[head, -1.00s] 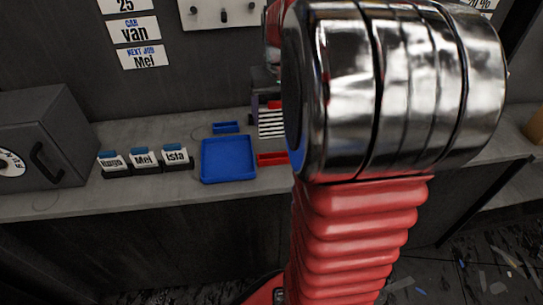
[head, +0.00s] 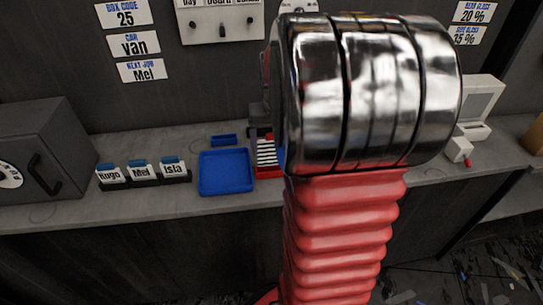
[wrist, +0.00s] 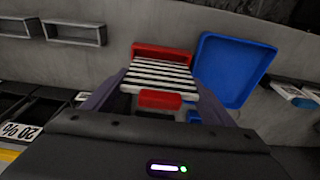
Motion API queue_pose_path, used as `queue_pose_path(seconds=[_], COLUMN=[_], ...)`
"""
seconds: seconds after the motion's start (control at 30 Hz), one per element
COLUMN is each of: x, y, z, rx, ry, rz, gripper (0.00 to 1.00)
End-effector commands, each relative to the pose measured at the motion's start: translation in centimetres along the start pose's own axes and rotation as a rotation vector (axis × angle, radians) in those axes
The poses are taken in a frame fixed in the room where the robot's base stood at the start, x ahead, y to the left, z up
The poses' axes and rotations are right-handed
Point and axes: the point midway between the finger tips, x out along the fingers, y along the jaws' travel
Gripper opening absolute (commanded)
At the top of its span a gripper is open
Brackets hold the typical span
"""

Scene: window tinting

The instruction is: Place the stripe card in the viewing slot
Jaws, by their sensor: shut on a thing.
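The stripe card (wrist: 160,76), with black and white bars and a red tab (wrist: 160,99), is between the purple fingers of my gripper (wrist: 158,86) in the wrist view. My gripper is shut on it. In the head view the card (head: 266,152) shows just left of my arm, in front of or over a red tray (head: 268,173); my gripper (head: 258,128) is mostly hidden there. The red tray (wrist: 162,50) lies just beyond the card in the wrist view. I cannot tell for sure which thing is the viewing slot; two grey open frames (wrist: 75,42) stand at upper left there.
A blue tray (head: 226,192) lies left of the red one, with a small blue tray (head: 223,140) behind it. Name cards (head: 142,172) and a dark safe (head: 45,150) stand further left. A white device (head: 478,108) stands at the right. My arm hides the bench's middle.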

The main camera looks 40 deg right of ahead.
Motion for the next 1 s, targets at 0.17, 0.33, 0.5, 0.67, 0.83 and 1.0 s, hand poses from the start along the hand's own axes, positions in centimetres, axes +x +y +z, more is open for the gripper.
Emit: queue_pose_path(seconds=[0.17,0.33,0.5,0.67,0.83,1.0], x=[0.0,1.3,3.3,3.6,3.6,3.8], y=[0.0,0.1,0.1,0.1,0.1,0.1], z=[0.0,0.2,0.6,0.5,0.6,0.6], rx=[0.000,0.001,0.001,0.002,0.002,0.002], ry=[0.000,-0.002,-0.003,0.001,0.001,0.000], rz=[0.000,0.000,0.000,0.000,0.000,0.000], gripper=[0.56,0.56,0.56,0.56,0.56,0.82])
